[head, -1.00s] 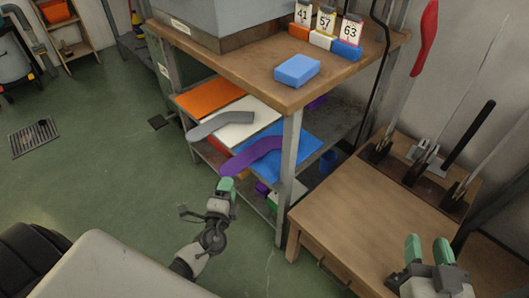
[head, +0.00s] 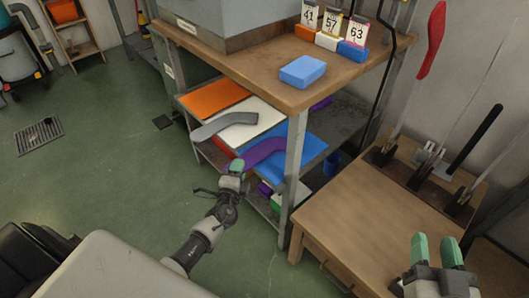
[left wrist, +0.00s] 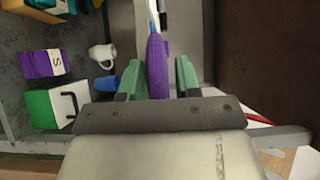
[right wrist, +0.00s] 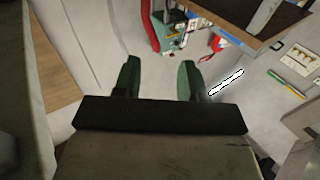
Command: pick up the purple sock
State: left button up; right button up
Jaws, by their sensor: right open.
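The purple sock (head: 264,151) lies on the blue mat (head: 304,142) on the shelf under the table top, its near end sticking out past the shelf's front edge. My left gripper (head: 236,166) is at that near end. In the left wrist view the sock (left wrist: 157,62) runs between the two green fingers (left wrist: 158,80), with a gap on each side, so the gripper is open around it. My right gripper (head: 435,250) is open and empty at the lower right; its spread fingers also show in the right wrist view (right wrist: 158,80).
A metal post (head: 293,182) stands just right of the purple sock. A blue block (head: 302,71) sits on the table top. A wooden bench (head: 360,215) with upright tools is at the right.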

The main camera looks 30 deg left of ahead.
pick_arm(q)
jog(key=c, duration=0.5)
jog(key=shift+r, duration=0.15)
pick_arm(e)
jog(key=shift+f, duration=0.15)
pick_arm(q)
jog(key=shift+r+p, duration=0.3)
jog(key=shift+r, duration=0.05)
notch_tip(320, 180, up, 5)
jog(key=p, duration=0.2)
jog(key=shift+f+p, duration=0.2)
jog(key=shift+p, duration=0.15)
notch_tip(320, 180, up, 4)
jog(key=p, duration=0.2)
jog(key=shift+p, duration=0.35)
jog(key=shift+r, duration=0.25)
pick_arm(e)
jog(key=s+d+f+g+h, duration=0.2)
jog(key=s+d+f+g, duration=0.1)
jog(key=s+f+g, duration=0.2)
jog(key=s+d+f+g+h, duration=0.2)
jog(key=s+f+g, duration=0.3)
jog(key=s+g, duration=0.3)
jog(key=shift+d+f+m+g, duration=0.35)
jog(key=shift+d+m+g, duration=0.05)
jog(key=shift+g, duration=0.4)
